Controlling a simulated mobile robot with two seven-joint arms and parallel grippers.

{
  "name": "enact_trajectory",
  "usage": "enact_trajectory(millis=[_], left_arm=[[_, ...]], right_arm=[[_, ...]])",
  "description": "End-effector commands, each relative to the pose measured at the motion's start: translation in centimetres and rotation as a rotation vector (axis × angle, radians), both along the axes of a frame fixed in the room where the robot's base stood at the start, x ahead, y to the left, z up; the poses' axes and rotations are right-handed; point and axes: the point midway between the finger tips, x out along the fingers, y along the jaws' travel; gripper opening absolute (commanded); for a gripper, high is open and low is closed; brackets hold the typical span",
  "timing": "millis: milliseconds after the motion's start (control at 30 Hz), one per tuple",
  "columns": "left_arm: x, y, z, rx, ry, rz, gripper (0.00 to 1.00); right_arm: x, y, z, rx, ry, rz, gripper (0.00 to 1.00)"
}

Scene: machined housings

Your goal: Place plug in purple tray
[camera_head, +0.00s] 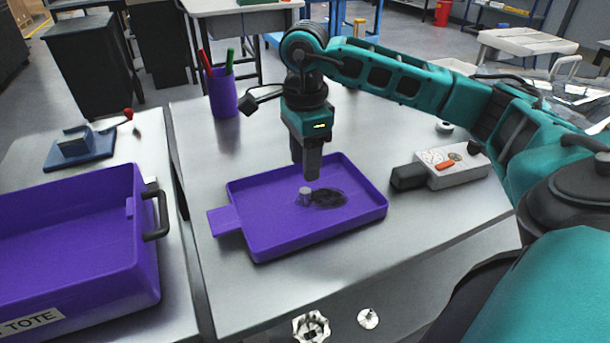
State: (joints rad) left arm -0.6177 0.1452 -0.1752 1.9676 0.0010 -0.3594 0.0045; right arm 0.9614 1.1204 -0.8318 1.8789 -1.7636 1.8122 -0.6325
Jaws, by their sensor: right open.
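The purple tray (265,235) lies on the grey metal table, its tab pointing left. A small grey cylindrical plug (304,196) stands inside the tray, left of a dark round shadow or patch on the tray floor. My right gripper (312,177) points straight down just above the plug, within the tray's outline. It is open and looks empty; its fingers overlap in this view, so the gap between them is hidden. The plug appears apart from the fingertips. My left gripper is not in view.
A purple tote (80,240) with a black handle stands at left. A purple pen cup (223,96) is behind the tray. A grey-white device (455,165) with a black end lies right. Metal parts (312,326) show at the front. Table around the tray is mostly clear.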

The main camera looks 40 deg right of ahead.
Motion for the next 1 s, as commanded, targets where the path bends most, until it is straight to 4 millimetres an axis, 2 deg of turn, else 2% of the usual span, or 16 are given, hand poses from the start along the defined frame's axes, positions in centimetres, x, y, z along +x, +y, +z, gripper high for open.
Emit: enact_trajectory(millis=[33, 100, 333, 1000], left_arm=[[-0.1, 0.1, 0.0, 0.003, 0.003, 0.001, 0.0], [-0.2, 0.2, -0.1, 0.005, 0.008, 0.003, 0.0], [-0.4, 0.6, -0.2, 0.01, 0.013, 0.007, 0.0], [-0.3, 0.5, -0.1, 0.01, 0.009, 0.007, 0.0]], right_arm=[[0.1, 0.0, 1.4, 0.001, -0.006, 0.0, 0.47], [0.1, 0.1, 2.7, 0.002, -0.005, 0.0, 0.47], [0.1, 0.0, 5.6, 0.001, -0.003, -0.001, 0.47], [0.0, 0.0, 6.0, 0.0, 0.001, 0.0, 0.47]])
